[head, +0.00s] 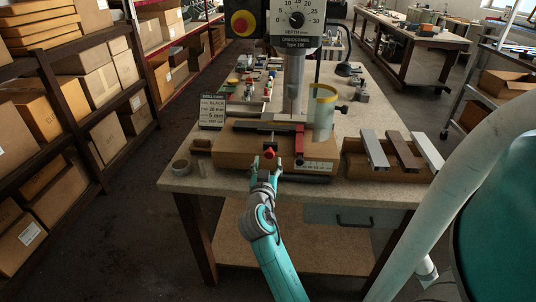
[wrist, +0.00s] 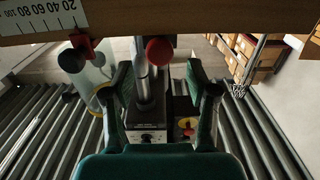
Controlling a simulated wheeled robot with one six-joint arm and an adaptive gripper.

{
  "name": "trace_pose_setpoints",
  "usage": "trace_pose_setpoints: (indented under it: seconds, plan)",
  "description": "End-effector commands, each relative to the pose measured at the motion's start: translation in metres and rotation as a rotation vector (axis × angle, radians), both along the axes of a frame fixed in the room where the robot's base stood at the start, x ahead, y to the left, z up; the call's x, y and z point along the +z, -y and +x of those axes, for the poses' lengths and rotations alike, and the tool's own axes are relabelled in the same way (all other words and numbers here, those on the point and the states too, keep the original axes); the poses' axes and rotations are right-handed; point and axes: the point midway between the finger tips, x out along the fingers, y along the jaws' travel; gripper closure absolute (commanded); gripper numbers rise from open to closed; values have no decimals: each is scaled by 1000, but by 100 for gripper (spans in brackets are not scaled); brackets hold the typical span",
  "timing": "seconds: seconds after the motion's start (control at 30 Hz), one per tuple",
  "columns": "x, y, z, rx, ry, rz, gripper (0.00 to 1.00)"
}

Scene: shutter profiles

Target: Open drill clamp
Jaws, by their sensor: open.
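The drill clamp has a round red knob (head: 269,153) at the front of a wooden block (head: 232,151) under the drill. The knob also shows in the wrist view (wrist: 158,50), roughly centred between my fingers and a little beyond their tips. My gripper (head: 266,164) is open and empty, directly in front of the knob; its two green fingers spread apart in the wrist view (wrist: 159,74). A red part (head: 299,140) stands upright to the right of the knob. I cannot tell whether the clamp grips a profile.
The drill column (head: 295,80) and clear yellow-rimmed guard (head: 322,112) rise behind the clamp. A box (head: 375,174) with three profiles, grey, brown and white, stands on the right of the bench.

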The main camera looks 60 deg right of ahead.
Motion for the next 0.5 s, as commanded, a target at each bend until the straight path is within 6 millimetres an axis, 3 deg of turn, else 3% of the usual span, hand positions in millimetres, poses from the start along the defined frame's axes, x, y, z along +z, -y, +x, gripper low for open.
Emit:
trace_pose_setpoints:
  seconds: [0.2, 0.5]
  plan:
    - [0, 33, 13, -1, 1, -1, 42]
    - [0, 50, 21, 1, 1, 1, 42]
